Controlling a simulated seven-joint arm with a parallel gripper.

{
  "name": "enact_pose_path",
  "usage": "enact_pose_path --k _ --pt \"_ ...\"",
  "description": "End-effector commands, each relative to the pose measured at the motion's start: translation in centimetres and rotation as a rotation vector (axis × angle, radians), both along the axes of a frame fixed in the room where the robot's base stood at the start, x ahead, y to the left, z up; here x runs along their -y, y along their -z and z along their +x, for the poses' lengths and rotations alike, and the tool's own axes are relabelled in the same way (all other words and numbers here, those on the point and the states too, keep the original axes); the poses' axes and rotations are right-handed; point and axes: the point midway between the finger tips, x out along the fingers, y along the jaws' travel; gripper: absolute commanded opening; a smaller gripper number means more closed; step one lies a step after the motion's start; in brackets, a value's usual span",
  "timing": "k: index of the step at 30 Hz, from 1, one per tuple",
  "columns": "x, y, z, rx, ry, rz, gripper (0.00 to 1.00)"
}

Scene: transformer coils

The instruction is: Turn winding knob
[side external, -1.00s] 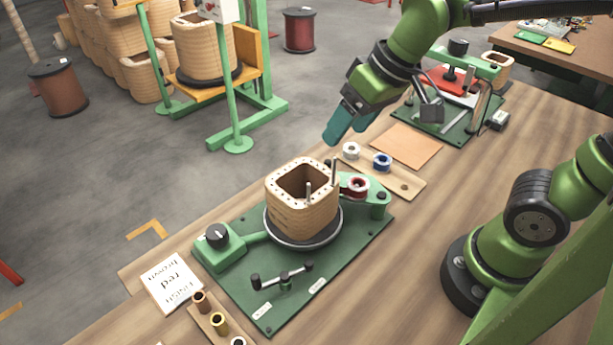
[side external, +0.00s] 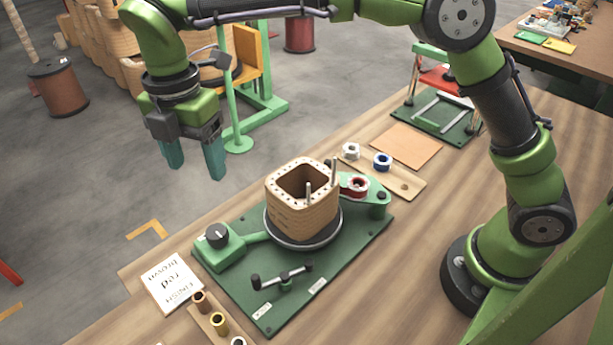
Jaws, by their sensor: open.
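The winding knob (side external: 217,234) is a round black knob with a white mark, on top of a green box at the left corner of the green winder base (side external: 240,285). A square wooden coil former (side external: 300,200) stands upright on the round turntable beside it, with two metal pins rising near it. A red wire spool (side external: 357,186) sits on the green arm behind the former. My gripper (side external: 196,168) is open and empty, its teal fingers pointing down. It hangs above and behind the knob in the picture, apart from everything.
A wooden holder with small spools (side external: 219,322) is in front. White (side external: 351,151) and blue (side external: 382,161) spools sit on a board behind.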

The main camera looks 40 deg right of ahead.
Motion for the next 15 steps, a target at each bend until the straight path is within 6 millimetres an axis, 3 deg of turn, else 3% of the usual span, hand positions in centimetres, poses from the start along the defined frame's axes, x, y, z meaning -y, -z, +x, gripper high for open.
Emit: enact_pose_path --k 5,15 --pt "0.1 2.5 -0.1 -0.005 -0.002 -0.002 0.68" --pt "0.1 10.0 -0.1 -0.004 0.001 0.0 0.68"
